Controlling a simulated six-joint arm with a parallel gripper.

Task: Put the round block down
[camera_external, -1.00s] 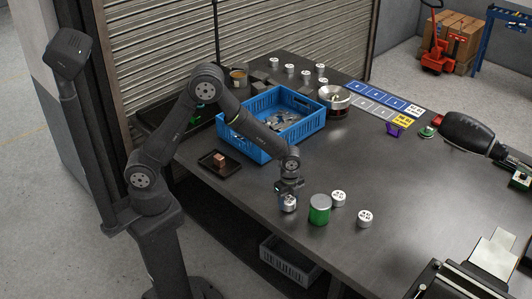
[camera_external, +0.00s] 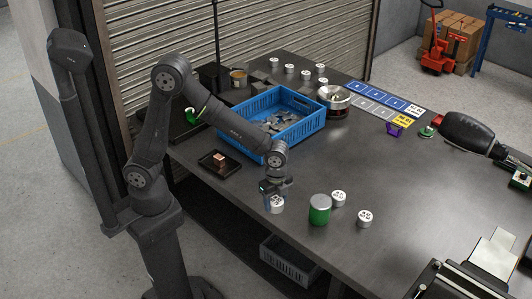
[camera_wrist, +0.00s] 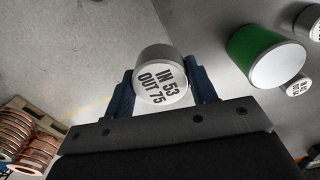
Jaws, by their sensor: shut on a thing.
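My gripper (camera_external: 277,194) is shut on a round block (camera_external: 277,205), a short silver cylinder with a white, dark-marked face. In the wrist view the block (camera_wrist: 162,84) sits between both fingers, its face reading "IN 53 OUT 75". The block is near the table's front edge, left of a green cylinder with a silver top (camera_external: 319,211). It is apart from that cylinder. I cannot tell whether there is a gap between the block and the table. Two more round blocks stand right of the green cylinder, one behind (camera_external: 338,198) and one further right (camera_external: 364,218).
A blue crate (camera_external: 305,133) with grey pieces lies behind my gripper. A small dark tray (camera_external: 220,172) holds a copper-coloured cube (camera_external: 219,160). Several round blocks stand at the back, near blue and grey marked squares (camera_external: 385,100). The dark table (camera_external: 400,180) is clear at middle right.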

